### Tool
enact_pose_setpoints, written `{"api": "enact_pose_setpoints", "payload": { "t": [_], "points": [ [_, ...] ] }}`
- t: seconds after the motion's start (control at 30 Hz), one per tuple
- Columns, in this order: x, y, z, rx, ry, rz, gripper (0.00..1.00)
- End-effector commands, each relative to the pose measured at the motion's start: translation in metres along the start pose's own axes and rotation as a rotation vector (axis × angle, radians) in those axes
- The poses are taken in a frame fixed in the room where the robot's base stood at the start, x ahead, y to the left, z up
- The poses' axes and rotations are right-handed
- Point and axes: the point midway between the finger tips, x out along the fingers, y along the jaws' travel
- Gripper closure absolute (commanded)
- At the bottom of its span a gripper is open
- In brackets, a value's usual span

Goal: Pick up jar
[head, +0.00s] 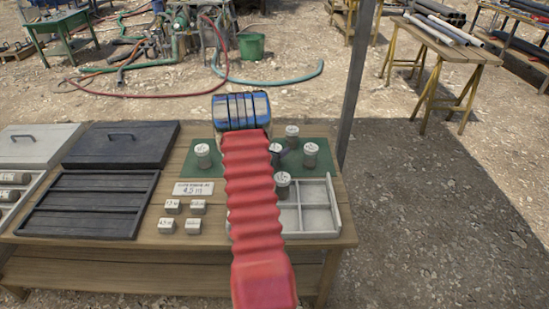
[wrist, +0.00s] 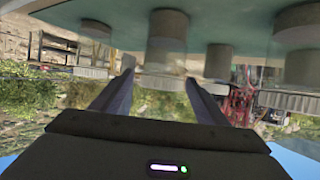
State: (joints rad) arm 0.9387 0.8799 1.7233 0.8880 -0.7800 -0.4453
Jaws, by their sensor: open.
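Several grey jars with pale, marked lids stand on a green mat (head: 320,168) on the wooden table. In the head view, one jar (head: 203,155) is left of my arm; others are right of it, at the back (head: 292,134), beside the arm (head: 276,152), at the right (head: 310,154) and near the white tray (head: 282,184). The wrist view is upside down. There, my open, empty gripper (wrist: 159,75) points towards a jar (wrist: 168,40), which shows between and beyond the fingers. I cannot tell which jar it is. My arm hides the fingers in the head view.
A white divided tray (head: 334,210) lies right of my arm. Small labelled blocks (head: 172,206) and a card (head: 193,188) lie left. Further left are a dark slatted tray (head: 88,205) and a dark lid (head: 120,145). A grey post (head: 357,80) stands behind the table's right end.

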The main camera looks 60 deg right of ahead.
Motion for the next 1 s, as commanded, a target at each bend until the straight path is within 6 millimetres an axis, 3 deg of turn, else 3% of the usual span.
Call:
{"api": "enact_pose_setpoints", "payload": {
  "t": [0.17,0.9,1.0],
  "points": [
    [-0.0002,-0.0002,0.0000,0.000,0.000,0.000,0.38],
    [-0.0002,0.0002,0.0003,0.000,0.000,0.000,0.90],
    [-0.0002,0.0000,-0.0012,0.001,0.002,0.000,0.91]
  ]
}}
